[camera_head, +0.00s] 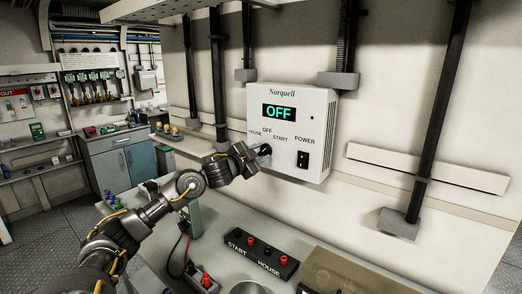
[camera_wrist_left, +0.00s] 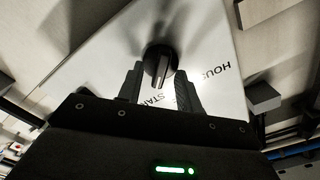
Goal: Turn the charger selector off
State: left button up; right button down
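The white Norqueil charger box (camera_head: 290,112) is mounted on the wall. Its green display (camera_head: 279,112) reads OFF. The black selector knob (camera_head: 264,150) is at the box's lower left, by the printed words HOUSE, OFF and START. My left gripper (camera_head: 249,158) is right at the knob and partly covers it. In the left wrist view, the knob (camera_wrist_left: 158,62) lies between my two spread fingertips (camera_wrist_left: 160,76). The fingers stand apart beside it, with gaps to its narrow handle. My right gripper is not in view.
A black power switch (camera_head: 302,159) is on the same box, right of the knob. Below is a bench with a black START/HOUSE terminal strip (camera_head: 261,254) and red-capped posts. Dark vertical conduits (camera_head: 438,110) run along the wall. Cabinets (camera_head: 117,160) stand at the back left.

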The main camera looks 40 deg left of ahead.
pick_arm(q)
jog(key=shift+w, duration=0.2)
jog(key=shift+d, duration=0.1)
grip_shut()
